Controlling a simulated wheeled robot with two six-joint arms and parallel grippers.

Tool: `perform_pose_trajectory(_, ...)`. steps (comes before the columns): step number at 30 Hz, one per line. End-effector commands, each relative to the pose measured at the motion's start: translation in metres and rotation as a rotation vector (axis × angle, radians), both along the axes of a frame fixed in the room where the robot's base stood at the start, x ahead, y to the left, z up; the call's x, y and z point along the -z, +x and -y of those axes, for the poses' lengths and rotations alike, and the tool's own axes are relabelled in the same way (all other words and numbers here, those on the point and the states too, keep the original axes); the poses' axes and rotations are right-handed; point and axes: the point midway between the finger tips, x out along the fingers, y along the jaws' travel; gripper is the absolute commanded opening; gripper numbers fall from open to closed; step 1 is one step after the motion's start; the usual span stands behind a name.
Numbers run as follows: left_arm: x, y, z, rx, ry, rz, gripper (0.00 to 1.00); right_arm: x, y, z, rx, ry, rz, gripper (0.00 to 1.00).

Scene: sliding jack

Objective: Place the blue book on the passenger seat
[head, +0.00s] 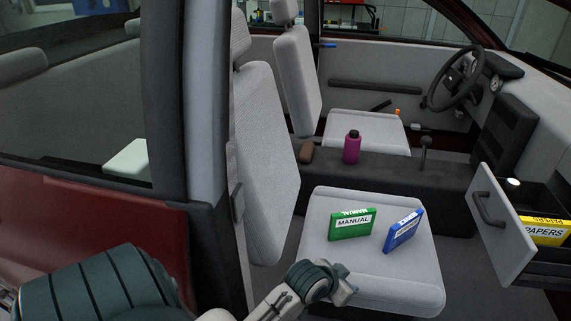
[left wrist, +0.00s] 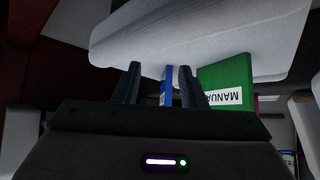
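The blue book (head: 403,232) stands on edge, slightly tilted, on the light grey passenger seat (head: 350,277), towards its right side. A green manual (head: 352,224) stands to its left on the same cushion. My left gripper (head: 343,288) is low over the near part of the seat, in front of and apart from both books. In the left wrist view my left gripper (left wrist: 159,78) is open, and the blue book (left wrist: 167,88) shows in the gap beyond its fingers, seen edge-on. The green manual (left wrist: 224,82) is just right of the fingers there. My right gripper is not in view.
The seat backrest (head: 265,160) and door pillar (head: 190,110) rise at the left. A purple bottle (head: 352,147) and brown item (head: 306,152) stand on the centre console.

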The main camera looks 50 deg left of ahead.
Motion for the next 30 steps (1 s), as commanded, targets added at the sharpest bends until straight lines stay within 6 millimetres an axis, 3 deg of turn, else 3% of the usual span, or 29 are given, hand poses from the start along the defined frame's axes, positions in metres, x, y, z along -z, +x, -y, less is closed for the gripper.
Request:
perform_pose_trajectory(1,0.01,-0.036,0.0,-0.01,0.006,-0.051,0.38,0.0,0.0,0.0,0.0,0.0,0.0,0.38)
perform_pose_trajectory(6,0.02,-0.133,-0.001,-0.048,0.026,-0.192,0.38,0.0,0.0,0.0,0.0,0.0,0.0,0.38)
perform_pose_trajectory(9,0.019,-0.173,-0.003,-0.069,0.035,-0.252,0.38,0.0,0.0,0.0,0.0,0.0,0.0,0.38)
perform_pose_trajectory(12,0.016,-0.198,-0.004,-0.082,0.043,-0.29,0.38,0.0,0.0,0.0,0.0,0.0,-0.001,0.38)
perform_pose_trajectory(17,0.014,-0.212,-0.005,-0.09,0.045,-0.312,0.38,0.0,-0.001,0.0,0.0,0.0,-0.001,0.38)
perform_pose_trajectory(30,0.014,-0.211,-0.005,-0.09,0.045,-0.311,0.38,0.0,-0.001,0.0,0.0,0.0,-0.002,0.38)
